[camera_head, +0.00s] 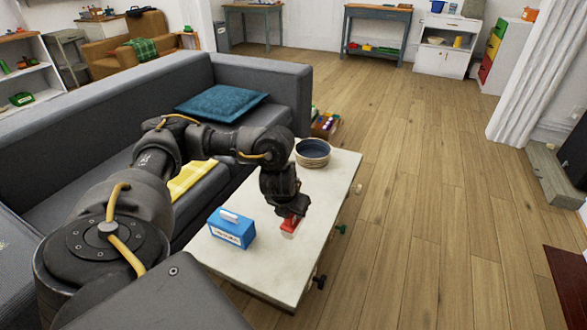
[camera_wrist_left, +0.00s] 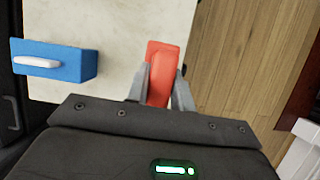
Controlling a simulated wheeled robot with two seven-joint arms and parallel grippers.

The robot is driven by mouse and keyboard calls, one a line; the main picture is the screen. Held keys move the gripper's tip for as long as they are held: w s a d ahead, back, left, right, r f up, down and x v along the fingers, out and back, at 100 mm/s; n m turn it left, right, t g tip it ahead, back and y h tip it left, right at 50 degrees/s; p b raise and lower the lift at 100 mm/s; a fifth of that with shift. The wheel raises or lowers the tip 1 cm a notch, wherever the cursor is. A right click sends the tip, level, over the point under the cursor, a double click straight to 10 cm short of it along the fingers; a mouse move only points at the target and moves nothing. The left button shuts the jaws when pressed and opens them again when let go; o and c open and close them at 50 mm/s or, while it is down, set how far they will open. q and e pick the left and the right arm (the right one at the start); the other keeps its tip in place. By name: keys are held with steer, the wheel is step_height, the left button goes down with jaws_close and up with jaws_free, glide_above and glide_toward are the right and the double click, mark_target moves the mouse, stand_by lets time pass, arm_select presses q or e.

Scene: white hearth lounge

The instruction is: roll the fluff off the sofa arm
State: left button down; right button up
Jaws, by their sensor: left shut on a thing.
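My left gripper (camera_head: 289,214) is low over the pale table's right part. In the left wrist view, its two fingers (camera_wrist_left: 160,90) are shut on a red thing (camera_wrist_left: 161,62), one on each side. In the head view, the red thing (camera_head: 291,224) points down, with a paler part below it; I cannot tell whether it touches the table. The grey sofa (camera_head: 165,85) stands left of the table, its far arm (camera_head: 275,77) beyond a teal cushion. I can make out no fluff on it. My right gripper is not in view.
A yellow cloth (camera_head: 190,180) lies on the sofa seat, partly behind my arm. Wooden floor (camera_head: 430,180) is open to the right.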

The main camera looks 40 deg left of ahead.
arm_select(q)
steer(key=c, duration=1.8)
jaws_free()
steer(key=shift+c, duration=1.4)
steer(key=shift+w+d, duration=0.1)
steer(key=shift+d, duration=0.2)
steer(key=d+r+n+g, duration=0.4)
steer(key=d+n, duration=0.5)
steer(key=n, duration=0.7)
steer(key=d+r+n+g+h, duration=0.1)
steer(key=d+r+n+g, duration=0.4)
steer(key=n, duration=1.1)
steer(key=w+d+r, duration=0.1)
steer(key=d+r, duration=0.2)
steer(key=d, duration=0.1)
steer(key=shift+d+r, duration=0.15)
steer(key=shift+r, duration=0.2)
